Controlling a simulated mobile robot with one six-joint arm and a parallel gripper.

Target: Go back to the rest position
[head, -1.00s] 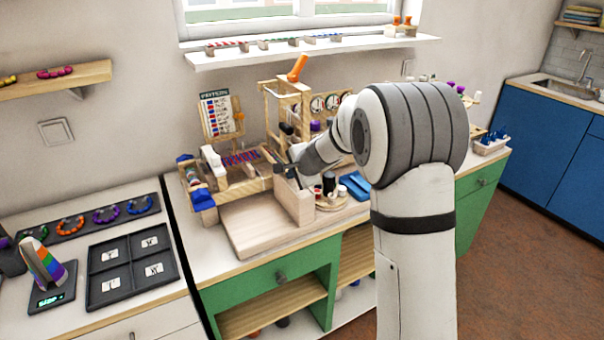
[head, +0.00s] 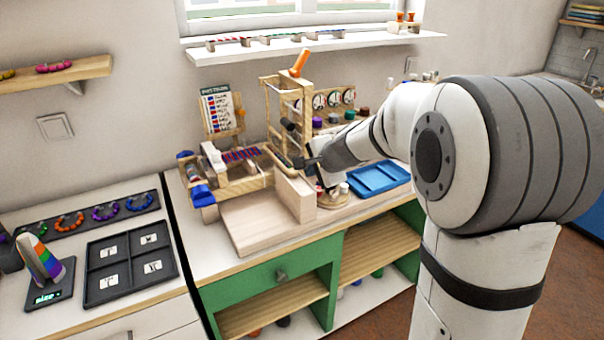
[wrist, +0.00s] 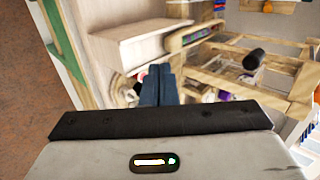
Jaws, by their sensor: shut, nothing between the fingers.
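My gripper (head: 306,162) hangs above the green-fronted workbench (head: 228,252), in front of the tall wooden frame and above the right end of the pale wooden block. In the wrist view its fingers (wrist: 158,84) are together with nothing between them. My arm comes in from the right of the head view and hides part of the bench's right side.
A wooden bead loom (head: 262,178) stands left of my gripper, with a pale stepped wooden block (head: 255,225) in front. A tall wooden frame (head: 270,105) stands behind. A blue tray (head: 378,178) lies at right. A dark four-part tray (head: 128,265) is on the left counter.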

